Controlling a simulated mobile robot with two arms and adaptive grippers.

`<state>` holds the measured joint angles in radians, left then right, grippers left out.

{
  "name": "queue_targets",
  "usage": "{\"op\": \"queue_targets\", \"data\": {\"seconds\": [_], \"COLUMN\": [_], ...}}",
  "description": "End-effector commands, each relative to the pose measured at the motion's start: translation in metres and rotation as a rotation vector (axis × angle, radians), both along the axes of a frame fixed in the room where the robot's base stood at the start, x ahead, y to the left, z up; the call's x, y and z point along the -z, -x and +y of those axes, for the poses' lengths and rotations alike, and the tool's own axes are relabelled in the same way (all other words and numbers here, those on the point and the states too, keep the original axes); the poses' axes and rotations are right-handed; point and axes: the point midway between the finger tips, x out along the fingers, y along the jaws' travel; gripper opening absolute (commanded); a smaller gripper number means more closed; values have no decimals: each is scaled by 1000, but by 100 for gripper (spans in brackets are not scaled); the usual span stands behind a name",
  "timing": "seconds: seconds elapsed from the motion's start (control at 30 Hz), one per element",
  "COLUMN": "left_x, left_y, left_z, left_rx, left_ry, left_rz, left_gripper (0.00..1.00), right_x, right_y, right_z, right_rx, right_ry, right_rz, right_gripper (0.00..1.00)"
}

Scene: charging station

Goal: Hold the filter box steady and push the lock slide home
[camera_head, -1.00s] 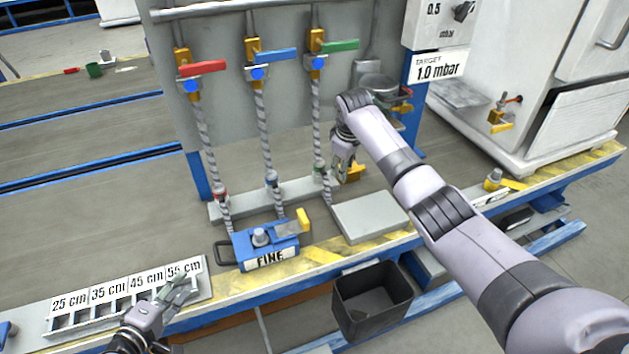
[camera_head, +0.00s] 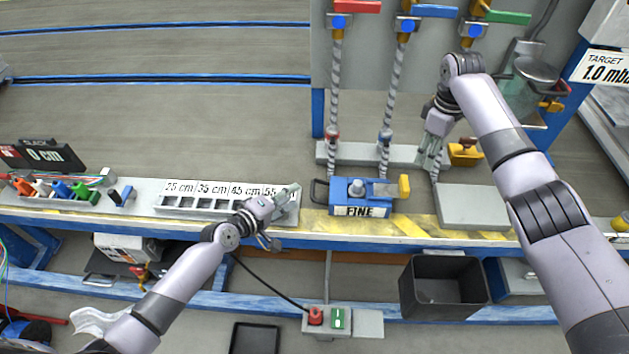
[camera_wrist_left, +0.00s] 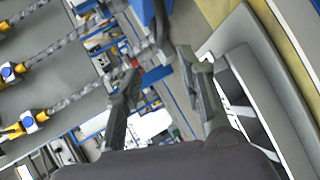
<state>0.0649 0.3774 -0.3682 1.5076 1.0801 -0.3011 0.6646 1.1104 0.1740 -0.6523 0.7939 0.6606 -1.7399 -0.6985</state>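The filter box (camera_head: 345,208), blue with a FINE label, sits on the bench's front edge. A dark loop handle (camera_head: 318,192) is on its left side. A yellow piece (camera_head: 404,187), possibly the lock slide, stands at its right end. My left gripper (camera_head: 284,215) is left of the box, by the right end of the length tray, with a gap to the handle. The left wrist view shows its two fingers (camera_wrist_left: 160,62) apart with nothing between. My right gripper (camera_head: 431,160) points down beside the green-valve hose, behind and right of the box; its finger gap is unclear.
A yellow block (camera_head: 465,153) is beside my right gripper. A grey plate (camera_head: 475,207) lies right of the box. The length tray (camera_head: 170,208) with labelled slots is on the left. A black bin (camera_head: 443,287) stands below the bench edge. Three hoses hang behind the box.

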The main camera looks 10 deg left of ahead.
Motion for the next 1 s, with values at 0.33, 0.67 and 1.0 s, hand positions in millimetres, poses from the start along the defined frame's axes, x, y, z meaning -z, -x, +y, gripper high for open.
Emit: {"op": "queue_targets", "data": {"seconds": [0.33,0.67,1.0], "left_x": [21,35,38], "left_y": [-50,-80,-88], "left_z": [-28,-45,-50], "left_rx": [-2,-3,0], "left_ry": [2,1,-1], "left_rz": [2,2,2], "left_gripper": [36,36,36], "right_x": [0,0,0], "right_y": [0,0,0], "right_z": [0,0,0], "right_rx": [1,1,1], "right_ry": [0,0,-1], "right_rz": [0,0,-1], "right_gripper": [33,33,33]}}
